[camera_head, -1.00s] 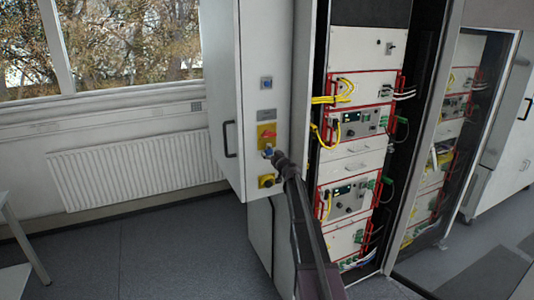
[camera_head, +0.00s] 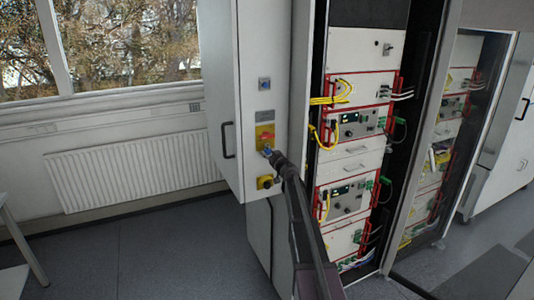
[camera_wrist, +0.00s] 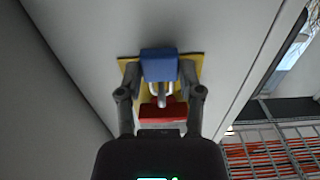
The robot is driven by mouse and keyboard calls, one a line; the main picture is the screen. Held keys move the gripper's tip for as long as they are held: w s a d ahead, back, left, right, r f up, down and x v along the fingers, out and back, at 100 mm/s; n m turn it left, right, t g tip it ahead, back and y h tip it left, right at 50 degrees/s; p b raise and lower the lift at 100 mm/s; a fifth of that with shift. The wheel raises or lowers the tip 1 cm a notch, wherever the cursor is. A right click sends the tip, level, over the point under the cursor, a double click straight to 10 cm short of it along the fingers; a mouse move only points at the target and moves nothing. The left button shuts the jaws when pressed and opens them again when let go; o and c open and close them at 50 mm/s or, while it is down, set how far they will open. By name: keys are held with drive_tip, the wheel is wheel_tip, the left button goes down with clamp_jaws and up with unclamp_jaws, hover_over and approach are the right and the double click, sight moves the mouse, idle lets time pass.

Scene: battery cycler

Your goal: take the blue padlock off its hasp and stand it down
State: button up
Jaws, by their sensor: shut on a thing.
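The blue padlock (camera_wrist: 159,65) is between the two fingers of my gripper (camera_wrist: 159,76) in the wrist view, and the gripper is shut on its body. Its pale shackle (camera_wrist: 161,92) points to the red switch handle (camera_wrist: 163,112) on a yellow plate (camera_wrist: 195,69). I cannot tell whether the shackle still passes through the hasp. In the head view the padlock (camera_head: 266,150) shows as a small blue spot at the tip of my gripper (camera_head: 274,155), just below the red handle (camera_head: 268,137) on the grey cabinet side.
A blue button (camera_head: 265,84) sits above the yellow plate, and a yellow box with a dark knob (camera_head: 265,182) sits below. A black door handle (camera_head: 228,140) is to the left. The open rack with yellow cables (camera_head: 340,95) is to the right.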

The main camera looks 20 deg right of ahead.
sight(268, 151)
drive_tip(key=shift+r+p, duration=0.3)
drive_tip(key=shift+r, duration=0.15)
drive_tip(key=shift+s, duration=0.4)
idle(0.3)
drive_tip(key=shift+s, duration=1.4)
drive_tip(key=shift+s, duration=0.35)
drive_tip(key=shift+s+d, duration=0.1)
drive_tip(key=shift+s, duration=1.2)
drive_tip(key=shift+f, duration=0.1)
wheel_tip(268, 151, down, 9)
drive_tip(key=b, duration=0.9)
drive_tip(key=shift+f, duration=0.15)
